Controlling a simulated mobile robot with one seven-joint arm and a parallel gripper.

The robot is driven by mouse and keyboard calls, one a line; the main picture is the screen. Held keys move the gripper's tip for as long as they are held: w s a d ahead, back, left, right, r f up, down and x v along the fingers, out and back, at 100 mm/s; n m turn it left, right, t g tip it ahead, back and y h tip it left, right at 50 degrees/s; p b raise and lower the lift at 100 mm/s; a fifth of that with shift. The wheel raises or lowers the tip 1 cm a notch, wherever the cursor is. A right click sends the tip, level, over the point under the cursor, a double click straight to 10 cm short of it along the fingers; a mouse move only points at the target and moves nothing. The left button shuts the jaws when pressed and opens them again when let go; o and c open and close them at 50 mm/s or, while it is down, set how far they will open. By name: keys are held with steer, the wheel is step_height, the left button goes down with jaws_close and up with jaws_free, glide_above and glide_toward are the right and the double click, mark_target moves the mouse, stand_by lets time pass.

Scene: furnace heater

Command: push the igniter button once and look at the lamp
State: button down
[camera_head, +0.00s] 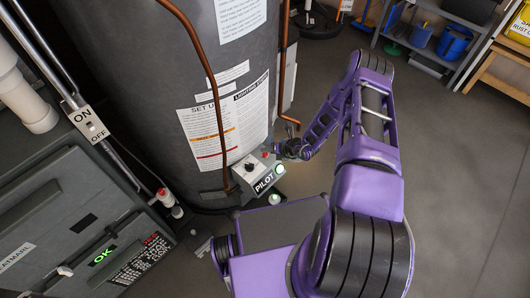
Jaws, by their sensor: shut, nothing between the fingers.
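A grey control box (243,172) with a dark knob (249,167) on its white front sits low on the grey tank. A small red button (266,154) sticks up at its upper right edge; I take it for the igniter button, but no label on it is readable. A round pale green-white lamp (280,169) is at the box's right end, beside the black PILOT label (264,183). It looks pale green, but I cannot tell if it is lit. My gripper (279,149) is shut and empty, just right of the red button. Contact is too small to tell.
Copper pipes (211,75) run down the tank (135,70) near the box. A grey cabinet (60,215) with a green OK display and keypad stands at left, below an ON/OFF switch (89,123). Open floor (455,170) lies at right, with shelves (430,45) behind.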

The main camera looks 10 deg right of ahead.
step_height(320, 180, up, 5)
steer(key=p, duration=0.3)
stand_by(0.4)
steer(key=shift+d, duration=0.1)
stand_by(0.7)
